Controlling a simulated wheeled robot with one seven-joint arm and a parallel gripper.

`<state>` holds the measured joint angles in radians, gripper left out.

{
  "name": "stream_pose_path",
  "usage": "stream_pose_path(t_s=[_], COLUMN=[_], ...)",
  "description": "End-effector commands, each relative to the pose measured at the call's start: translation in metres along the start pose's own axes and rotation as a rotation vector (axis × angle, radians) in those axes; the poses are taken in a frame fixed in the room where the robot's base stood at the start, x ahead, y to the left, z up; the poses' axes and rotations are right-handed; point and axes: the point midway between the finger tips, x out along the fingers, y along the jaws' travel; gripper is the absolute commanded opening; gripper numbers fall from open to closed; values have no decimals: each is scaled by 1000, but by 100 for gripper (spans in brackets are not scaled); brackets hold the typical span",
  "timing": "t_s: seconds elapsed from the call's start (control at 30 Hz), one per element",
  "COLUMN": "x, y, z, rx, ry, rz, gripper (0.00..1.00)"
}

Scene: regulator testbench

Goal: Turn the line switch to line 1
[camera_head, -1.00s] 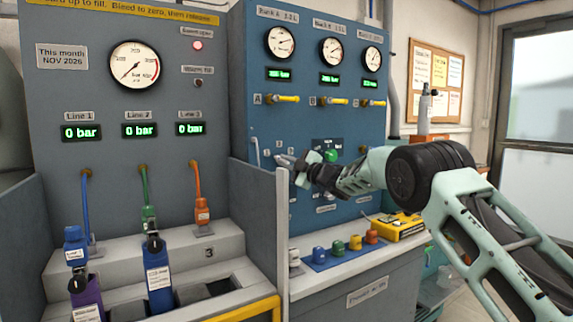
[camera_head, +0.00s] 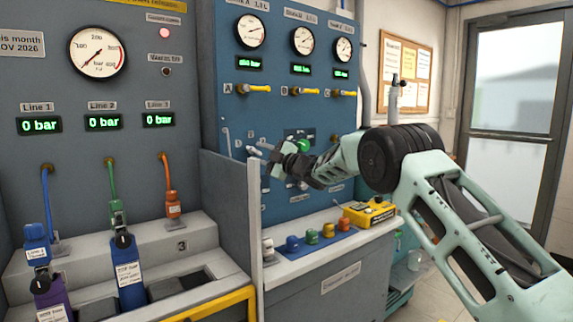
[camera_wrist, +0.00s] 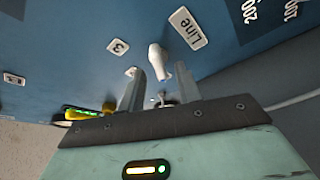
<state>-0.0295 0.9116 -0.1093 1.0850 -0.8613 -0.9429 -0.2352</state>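The line switch shows in the wrist view as a pale handle (camera_wrist: 158,62) on the blue panel. A "3" label (camera_wrist: 118,46) is to its left and a "Line" label (camera_wrist: 187,28) to its upper right. I cannot tell which line it points to. My gripper (camera_wrist: 157,82) is open, with one finger on each side of the handle's lower end in the picture. I cannot tell whether either finger touches it. In the head view my gripper (camera_head: 265,153) is close against the left part of the blue panel (camera_head: 230,105), and hides most of the switch.
A grey partition (camera_head: 232,205) stands just left of my gripper. Below are a blue tray with coloured caps (camera_head: 312,237) and a yellow device (camera_head: 368,213). Yellow valve handles A (camera_head: 257,89), B and C are above. Line 1 to 3 displays (camera_head: 103,122) read 0 bar.

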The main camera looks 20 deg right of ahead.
Motion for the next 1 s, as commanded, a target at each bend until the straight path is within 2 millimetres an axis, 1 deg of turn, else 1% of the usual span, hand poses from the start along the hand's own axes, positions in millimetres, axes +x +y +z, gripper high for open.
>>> stream_pose_path(t_s=[0.27,0.4,0.6,0.7,0.8,1.0], x=[-52,-85,-128,-144,-154,-162], y=[-1,-1,-1,-1,-1,-1], z=[1,1,1,1,0,0], rx=[1,2,2,1,0,1], ry=[-3,-4,-3,-2,-2,0], rz=[1,1,0,0,0,0], gripper=[34,34,34,34,34,34])
